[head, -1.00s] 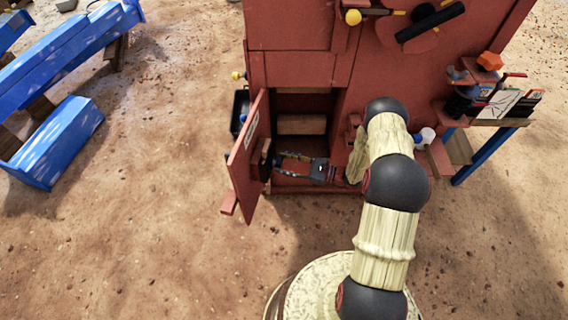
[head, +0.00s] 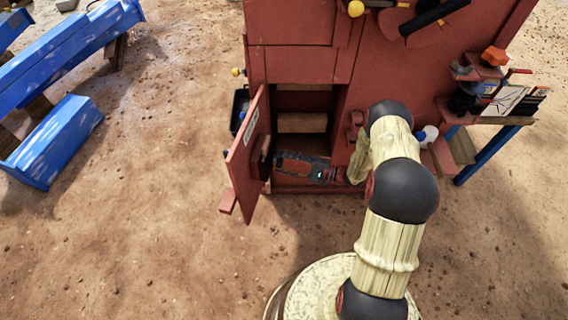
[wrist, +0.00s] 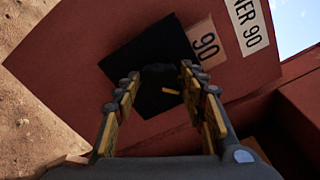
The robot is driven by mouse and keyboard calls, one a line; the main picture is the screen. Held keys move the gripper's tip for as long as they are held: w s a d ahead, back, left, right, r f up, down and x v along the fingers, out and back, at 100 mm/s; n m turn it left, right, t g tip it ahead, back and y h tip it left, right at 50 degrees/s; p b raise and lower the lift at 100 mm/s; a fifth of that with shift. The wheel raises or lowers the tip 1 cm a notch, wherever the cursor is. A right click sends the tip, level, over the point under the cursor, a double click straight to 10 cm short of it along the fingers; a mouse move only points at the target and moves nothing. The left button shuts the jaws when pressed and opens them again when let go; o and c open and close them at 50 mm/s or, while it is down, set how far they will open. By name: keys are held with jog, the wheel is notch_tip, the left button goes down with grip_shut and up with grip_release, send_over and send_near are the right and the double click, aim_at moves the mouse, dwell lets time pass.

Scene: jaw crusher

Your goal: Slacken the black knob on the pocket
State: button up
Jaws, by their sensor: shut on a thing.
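The black pocket (wrist: 150,52) is a dark square on the red-brown face of an open door (head: 243,160). The black knob (wrist: 159,76) stands out from it, dark on dark, with a small yellow mark beside it. My gripper (wrist: 163,88) has its two yellow-padded fingers on either side of the knob and is shut on it. The fingertips and the palm hide part of the knob. In the head view my gripper reaches left to the inner face of the door, and the knob itself is hidden there.
The red cabinet (head: 300,62) stands behind, with an open compartment beside the door. A side table (head: 488,121) with small items stands at right. Blue beams (head: 62,55) lie at left. Bare ground is in front.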

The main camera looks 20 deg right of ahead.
jog(key=shift+f+n+b, duration=0.1)
jog(key=shift+n+b, duration=0.2)
jog(key=shift+n, duration=0.7)
jog(key=shift+s, duration=0.1)
jog(key=o, duration=1.2)
jog(key=shift+c, duration=0.2)
jog(key=v, duration=1.2)
